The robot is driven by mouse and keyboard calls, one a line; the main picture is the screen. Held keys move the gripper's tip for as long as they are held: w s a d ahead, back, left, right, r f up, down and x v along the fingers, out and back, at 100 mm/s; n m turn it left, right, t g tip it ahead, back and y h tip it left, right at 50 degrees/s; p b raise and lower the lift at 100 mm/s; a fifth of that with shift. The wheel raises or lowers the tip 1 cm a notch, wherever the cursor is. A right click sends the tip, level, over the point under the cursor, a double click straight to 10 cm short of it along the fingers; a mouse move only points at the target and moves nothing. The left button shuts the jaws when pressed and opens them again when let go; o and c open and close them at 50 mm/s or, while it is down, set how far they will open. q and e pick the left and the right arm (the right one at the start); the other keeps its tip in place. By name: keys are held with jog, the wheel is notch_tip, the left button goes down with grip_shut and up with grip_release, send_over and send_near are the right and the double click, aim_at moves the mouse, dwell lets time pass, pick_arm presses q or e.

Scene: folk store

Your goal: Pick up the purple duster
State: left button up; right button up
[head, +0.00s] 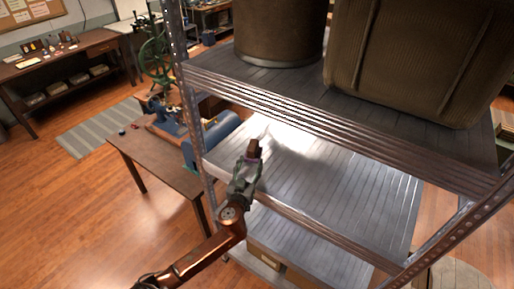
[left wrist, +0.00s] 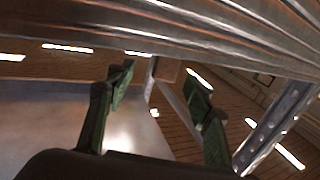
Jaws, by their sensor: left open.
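I cannot make out a clearly purple duster in either view. A small brown block (head: 254,147) shows just beyond my left gripper's tips, over the middle metal shelf. A brown block also shows between the fingers in the left wrist view (left wrist: 167,70); whether it is part of the duster I cannot tell. My left gripper (head: 248,164) reaches in at the left end of the shelf unit, between the upper and middle shelves. Its two green fingers stand apart in the left wrist view (left wrist: 160,86), with no visible grip on anything. My right gripper is in neither view.
The upper shelf (head: 300,95) carries a large brown drum (head: 278,30) and a ribbed container (head: 410,60). Its edge runs close above my left gripper. The middle shelf (head: 345,185) looks mostly bare. A wooden table (head: 160,178) with a blue machine (head: 212,135) stands left of the unit.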

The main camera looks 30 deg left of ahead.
aim_at(251, 154)
pick_arm(q)
jog(key=w+a, duration=0.1)
jog(key=w+p, duration=0.1)
jog(key=shift+w+a+r, duration=0.35)
jog(key=shift+a, duration=0.05)
jog(key=p+x, duration=0.1)
jog(key=x, duration=0.1)
jog(key=shift+w+a+f, duration=0.15)
jog(key=shift+w, duration=0.15)
jog(key=shift+w+a+p, duration=0.15)
jog(key=shift+w+p, duration=0.15)
jog(key=shift+p, duration=0.05)
jog(key=shift+w+f, duration=0.15)
jog(key=c, duration=0.7)
grip_shut()
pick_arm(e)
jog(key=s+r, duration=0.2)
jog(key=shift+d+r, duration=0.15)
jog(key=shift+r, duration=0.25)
